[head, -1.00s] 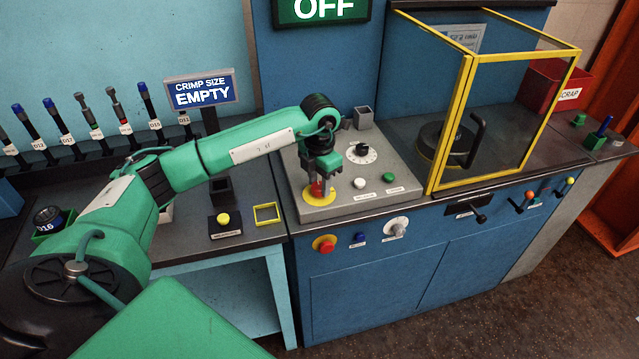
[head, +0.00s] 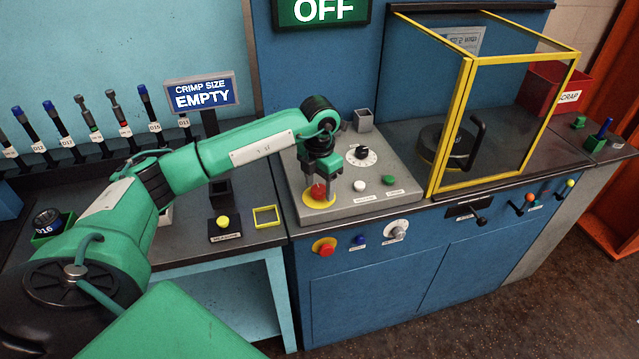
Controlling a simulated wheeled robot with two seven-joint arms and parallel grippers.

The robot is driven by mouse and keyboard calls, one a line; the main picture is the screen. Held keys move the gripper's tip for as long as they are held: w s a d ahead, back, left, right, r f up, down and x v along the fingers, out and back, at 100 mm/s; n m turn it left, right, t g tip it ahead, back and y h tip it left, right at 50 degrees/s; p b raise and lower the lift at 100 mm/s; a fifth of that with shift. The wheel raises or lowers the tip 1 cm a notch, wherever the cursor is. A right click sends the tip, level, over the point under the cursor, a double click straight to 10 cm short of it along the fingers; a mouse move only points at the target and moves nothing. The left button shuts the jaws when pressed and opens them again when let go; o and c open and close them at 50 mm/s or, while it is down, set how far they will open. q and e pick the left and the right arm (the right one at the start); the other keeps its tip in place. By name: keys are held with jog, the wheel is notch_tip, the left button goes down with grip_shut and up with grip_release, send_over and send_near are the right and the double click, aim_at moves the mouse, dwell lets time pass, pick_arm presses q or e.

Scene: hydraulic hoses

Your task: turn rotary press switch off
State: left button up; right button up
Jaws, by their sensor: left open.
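My left gripper (head: 320,186) points down over the grey control panel, open, with its fingers around or just above the red button (head: 318,191) on its yellow disc (head: 318,203); I cannot tell whether they touch it. Behind it on the panel is a black rotary knob on a white dial (head: 361,155). A grey rotary knob on a white dial (head: 397,231) is on the blue cabinet front. The sign (head: 322,9) above reads OFF. My right gripper is not in view.
A white button (head: 359,186) and a green button (head: 387,181) are on the panel. A yellow-framed guard (head: 462,130) stands to the right. A red button (head: 324,245) is on the cabinet front. A sign (head: 202,92) reads CRIMP SIZE EMPTY.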

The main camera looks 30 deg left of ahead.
aim_at(320, 188)
pick_arm(q)
jog(key=shift+r, duration=0.2)
notch_tip(320, 188, up, 13)
jog(key=b, duration=0.2)
jog(key=shift+r, duration=0.2)
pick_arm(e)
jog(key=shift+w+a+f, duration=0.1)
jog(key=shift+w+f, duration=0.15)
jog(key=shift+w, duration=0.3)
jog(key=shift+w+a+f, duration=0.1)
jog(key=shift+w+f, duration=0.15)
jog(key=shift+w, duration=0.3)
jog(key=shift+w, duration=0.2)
